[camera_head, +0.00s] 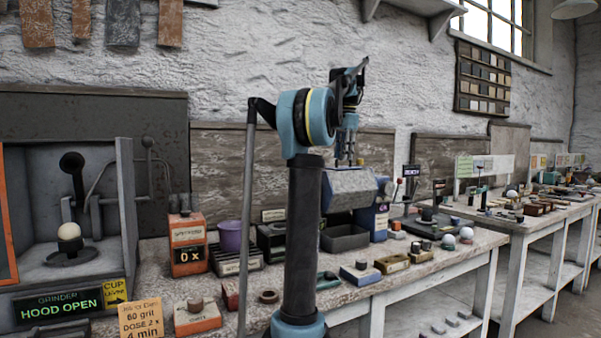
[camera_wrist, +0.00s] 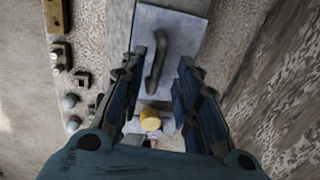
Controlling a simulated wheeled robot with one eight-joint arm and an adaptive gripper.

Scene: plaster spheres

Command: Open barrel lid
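The barrel (camera_head: 350,189) is a grey faceted metal drum lying on its side on the bench in the head view, with a dark blue end housing (camera_head: 378,222). In the wrist view, a flat grey plate (camera_wrist: 188,38), which looks like the lid, carries a dark bar handle (camera_wrist: 156,62). The plate lies flat, and my gripper covers part of it. My gripper (camera_wrist: 158,92) is open, its two blue fingers spread on either side of the handle's near end. In the head view my gripper (camera_head: 345,160) points down just above the barrel. Contact cannot be told.
A yellow round knob (camera_wrist: 150,119) shows between the fingers. A purple pot (camera_head: 232,236), an orange box (camera_head: 187,244) and a dark open bin (camera_head: 343,240) stand nearby on the bench. The grinder (camera_head: 70,231) has its hood open at left. Small blocks line the bench front.

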